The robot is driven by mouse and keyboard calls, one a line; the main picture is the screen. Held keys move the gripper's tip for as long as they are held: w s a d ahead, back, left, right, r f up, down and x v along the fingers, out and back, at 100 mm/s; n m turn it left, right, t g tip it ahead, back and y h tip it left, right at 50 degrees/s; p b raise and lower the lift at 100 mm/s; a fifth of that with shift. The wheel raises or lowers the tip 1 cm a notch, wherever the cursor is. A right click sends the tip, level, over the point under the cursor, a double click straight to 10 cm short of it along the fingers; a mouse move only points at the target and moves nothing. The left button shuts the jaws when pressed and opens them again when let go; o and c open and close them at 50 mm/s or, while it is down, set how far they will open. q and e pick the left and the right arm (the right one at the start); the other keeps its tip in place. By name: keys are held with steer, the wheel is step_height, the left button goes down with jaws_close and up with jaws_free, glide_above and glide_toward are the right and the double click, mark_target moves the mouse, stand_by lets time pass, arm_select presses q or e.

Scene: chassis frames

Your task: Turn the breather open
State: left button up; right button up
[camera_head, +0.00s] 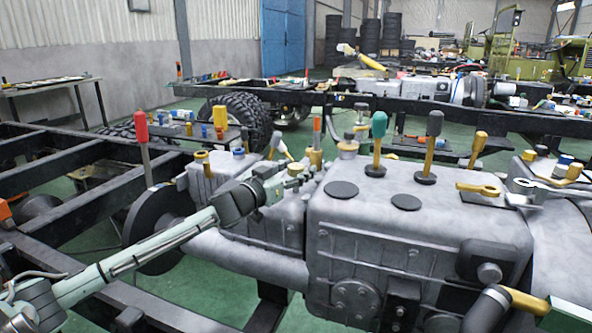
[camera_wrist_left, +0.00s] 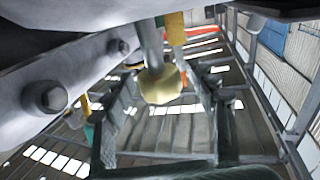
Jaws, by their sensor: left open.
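I cannot tell for sure which part is the breather. A round fitting with a pale brass cap (camera_head: 347,148) stands on the back left top edge of the large grey housing (camera_head: 420,235). My left gripper (camera_head: 303,172) is at the left end of this housing, left of the fitting, at the end of my pale green arm. In the left wrist view, a pale yellow round end on a grey stem (camera_wrist_left: 160,84) shows beyond and between the two dark fingers of my left gripper (camera_wrist_left: 167,125). The fingers are wide apart and hold nothing. My right gripper is out of view.
Several upright levers stand close by, among them a green-topped one (camera_head: 379,130), a dark-topped one (camera_head: 433,130) and a red-topped one (camera_head: 141,130). Black frame rails (camera_head: 75,205) run at the left.

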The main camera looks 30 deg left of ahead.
arm_select(q)
steer(key=c, duration=0.9)
steer(key=shift+c, duration=1.3)
steer(key=shift+d+n+y, duration=0.1)
steer(key=shift+n+y, duration=0.2)
steer(key=shift+y, duration=0.1)
steer(key=shift+w+n+y, duration=0.1)
steer(key=shift+n+y, duration=0.5)
steer(key=shift+y, duration=0.5)
steer(key=shift+n+y, duration=0.3)
steer(key=shift+n+g+y, duration=0.3)
steer(key=shift+y, duration=0.3)
steer(key=o, duration=1.2)
steer(key=shift+c, duration=0.2)
steer(key=shift+s, duration=0.2)
steer(key=v, duration=1.1)
steer(key=shift+s, duration=0.35)
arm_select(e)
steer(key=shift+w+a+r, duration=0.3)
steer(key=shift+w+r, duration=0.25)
